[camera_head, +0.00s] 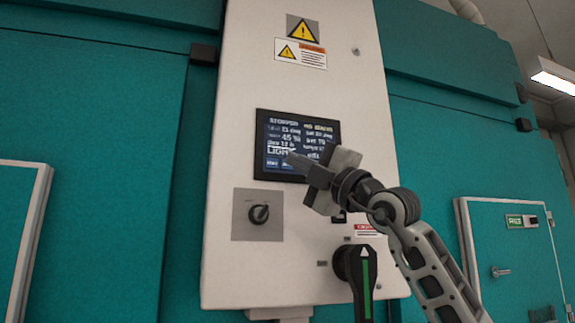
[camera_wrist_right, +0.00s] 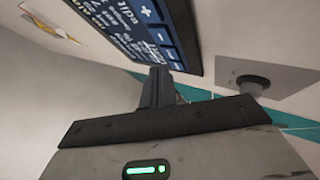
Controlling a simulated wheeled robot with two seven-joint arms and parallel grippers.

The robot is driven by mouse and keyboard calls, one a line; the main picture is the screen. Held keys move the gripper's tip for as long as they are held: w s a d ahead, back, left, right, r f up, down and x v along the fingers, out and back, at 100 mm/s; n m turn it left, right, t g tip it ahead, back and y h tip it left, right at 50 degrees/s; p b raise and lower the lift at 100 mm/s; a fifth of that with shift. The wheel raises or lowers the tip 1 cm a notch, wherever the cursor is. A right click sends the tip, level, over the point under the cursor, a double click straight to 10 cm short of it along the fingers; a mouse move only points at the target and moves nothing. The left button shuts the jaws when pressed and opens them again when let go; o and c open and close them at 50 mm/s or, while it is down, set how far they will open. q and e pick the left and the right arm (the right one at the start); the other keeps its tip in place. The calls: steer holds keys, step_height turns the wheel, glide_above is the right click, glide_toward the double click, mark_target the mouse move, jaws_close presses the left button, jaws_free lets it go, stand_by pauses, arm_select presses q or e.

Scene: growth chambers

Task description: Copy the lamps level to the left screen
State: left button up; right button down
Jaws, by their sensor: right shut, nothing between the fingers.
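A dark screen (camera_head: 300,130) with rows of white text is set in the pale control panel (camera_head: 340,60). A row that seems to read "LIGHT" is highlighted low on it; most values are too small to read. My right gripper (camera_head: 297,161) is shut and empty, its tip over the screen's lower part and covering some of it; contact cannot be told. In the right wrist view the fingers (camera_wrist_right: 161,86) reach up beside the screen (camera_wrist_right: 125,18), where plus and minus buttons show. My left gripper is not in view.
Below the screen are a small knob on a grey plate (camera_head: 244,216) and a large black rotary switch (camera_head: 350,265) with a green stripe, close to my right arm. Warning labels (camera_head: 301,54) are above.

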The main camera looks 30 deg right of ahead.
steer(key=shift+w, duration=0.2)
stand_by(0.4)
steer(key=shift+w+d, duration=0.1)
steer(key=shift+w, duration=0.15)
steer(key=shift+w, duration=0.3)
stand_by(0.5)
steer(key=shift+s, duration=0.1)
steer(key=shift+s+f+b, duration=0.1)
steer(key=shift+s+b, duration=0.2)
steer(key=shift+b, duration=0.05)
steer(key=shift+s, duration=0.35)
